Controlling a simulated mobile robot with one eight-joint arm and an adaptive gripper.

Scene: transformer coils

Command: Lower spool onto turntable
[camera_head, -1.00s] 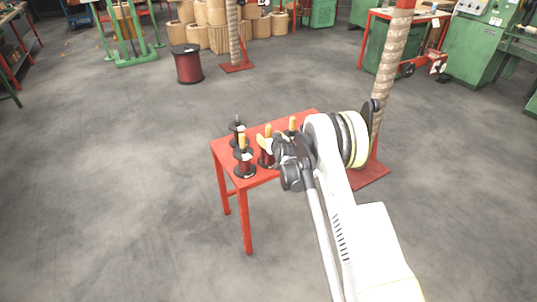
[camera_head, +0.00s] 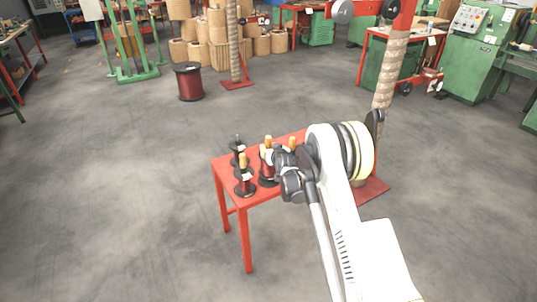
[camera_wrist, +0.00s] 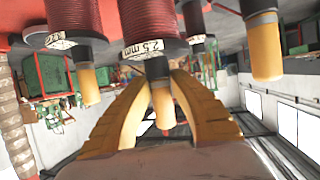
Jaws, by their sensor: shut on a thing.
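In the wrist view, a dark red wire spool (camera_wrist: 145,22) with black flanges and a "2.5 mm" label has its yellow handle (camera_wrist: 161,108) between the two yellow fingers of my gripper (camera_wrist: 158,90), shut on it. In the head view this spool (camera_head: 268,170) is at the red table (camera_head: 282,138), partly hidden by my gripper (camera_head: 272,156). I cannot tell whether its base touches anything below. A similar spool (camera_head: 245,186) stands upright at the table's front left corner. I cannot make out a turntable with certainty.
Another spool (camera_wrist: 72,20) and a further yellow handle (camera_wrist: 265,50) are close on either side of the held one. A black spindle stand (camera_head: 238,152) is at the table's left edge. A wrapped post (camera_head: 388,75) stands behind my arm.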

